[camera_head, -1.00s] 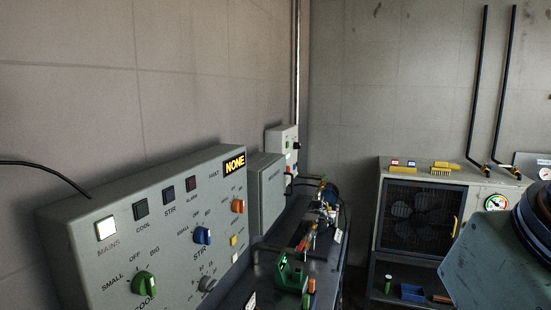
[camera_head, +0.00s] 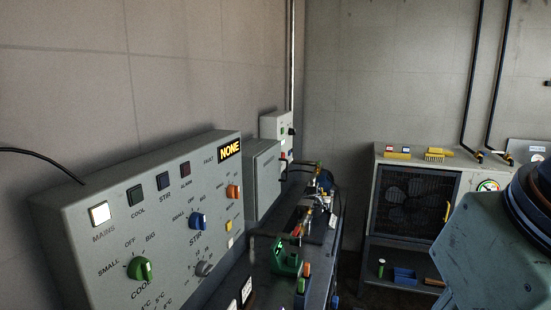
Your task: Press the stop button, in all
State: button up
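No button labelled stop can be read in this view. A grey control panel (camera_head: 70,245) stands at the left with a lit white MAINS lamp (camera_head: 99,214), dark COOL, STIR and ALARM lamps, and a FAULT display reading NONE (camera_head: 229,149). It carries a green COOL knob (camera_head: 140,269), a blue STIR knob (camera_head: 198,221), a grey knob (camera_head: 204,268), an orange knob (camera_head: 233,191) and a small yellow square (camera_head: 229,226). A small grey box (camera_head: 270,125) farther back has tiny coloured controls, too small to identify. My gripper is out of view.
A dark bench (camera_head: 262,279) with a green device (camera_head: 287,258) and pipe fittings runs along the left wall. A grey cabinet (camera_head: 375,200) with a dark fan grille (camera_head: 410,205) stands at the back right. A teal and blue part of my arm fills the lower right.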

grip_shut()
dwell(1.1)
